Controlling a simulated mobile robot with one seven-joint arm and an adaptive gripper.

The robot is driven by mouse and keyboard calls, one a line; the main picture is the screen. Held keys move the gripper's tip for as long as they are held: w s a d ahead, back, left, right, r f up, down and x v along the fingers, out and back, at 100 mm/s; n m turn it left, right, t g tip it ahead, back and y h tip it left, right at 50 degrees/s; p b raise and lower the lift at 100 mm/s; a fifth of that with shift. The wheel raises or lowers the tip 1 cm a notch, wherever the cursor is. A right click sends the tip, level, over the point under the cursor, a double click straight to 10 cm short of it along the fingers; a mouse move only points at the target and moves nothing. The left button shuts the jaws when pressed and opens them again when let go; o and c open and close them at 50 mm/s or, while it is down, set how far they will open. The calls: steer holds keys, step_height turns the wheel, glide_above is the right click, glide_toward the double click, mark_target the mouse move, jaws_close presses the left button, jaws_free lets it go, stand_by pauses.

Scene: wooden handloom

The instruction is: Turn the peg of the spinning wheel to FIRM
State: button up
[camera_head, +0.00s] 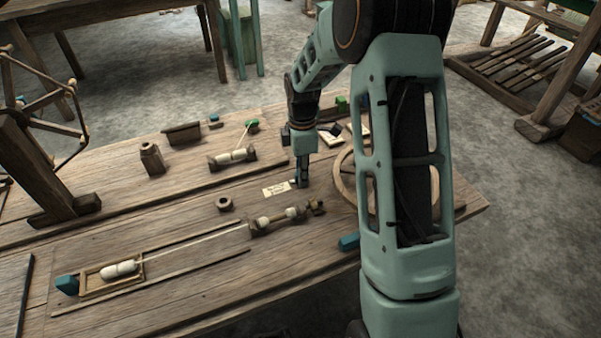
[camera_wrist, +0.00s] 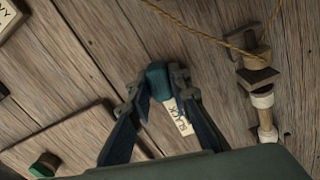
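My gripper (camera_head: 302,182) points down at the worktable, beside a small pale card (camera_head: 276,190). In the wrist view the fingertips of my gripper (camera_wrist: 158,82) stand on either side of a small teal piece (camera_wrist: 157,78), which looks like the peg. I cannot tell whether both fingers press on it. A pale label reading SLACK or BLACK (camera_wrist: 182,122) lies between the fingers, just below the teal piece. No label reading FIRM can be made out. A flat wooden wheel ring (camera_head: 343,180) lies right of my gripper, partly hidden by my arm.
A wooden bobbin assembly (camera_head: 280,219) lies close in front of my gripper; in the wrist view a golden cord (camera_wrist: 205,36) runs to it. A small ring (camera_head: 224,203), a spool holder (camera_head: 232,158) and a wooden box (camera_head: 152,158) stand left. Bare tabletop lies between them.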

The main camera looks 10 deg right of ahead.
steer(key=shift+c, duration=1.4)
steer(key=shift+r+n+p, duration=0.2)
steer(key=shift+n+p, duration=0.8)
steer(key=shift+n, duration=0.2)
steer(key=n+p, duration=0.1)
steer(key=n, duration=0.1)
steer(key=shift+n+p, duration=0.3)
steer(key=shift+f+n, duration=0.25)
steer(key=shift+n, duration=0.55)
steer(key=o, duration=0.9)
steer(key=shift+o, duration=0.2)
steer(key=shift+r+p, duration=0.15)
steer(key=shift+p, duration=0.2)
step_height(320, 180, up, 7)
steer(key=p, duration=0.6)
